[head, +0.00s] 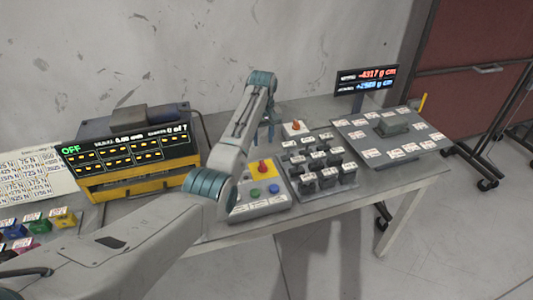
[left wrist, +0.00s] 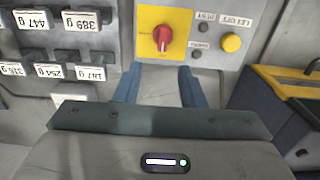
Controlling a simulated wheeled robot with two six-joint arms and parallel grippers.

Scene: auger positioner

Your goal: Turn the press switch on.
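A grey control box (head: 268,203) on the table carries a red rotary switch (head: 263,166) on a yellow plate. In the left wrist view the red switch (left wrist: 163,38) stands just beyond my fingertips, with a yellow button (left wrist: 231,43) and two small dark lamps to its right. My left gripper (left wrist: 159,76) is open, its two blue fingers apart with nothing between them. In the head view it points down behind the box, and my arm partly hides it. The machine's display (head: 130,150) reads OFF in green. My right gripper is not in view.
Several black weights (head: 320,165) with labels stand right of the box. A small box with an orange knob (head: 295,126) stands behind them. A labelled board (head: 390,137) and a red-and-blue readout (head: 366,80) are farther right. Coloured blocks (head: 38,225) lie at left.

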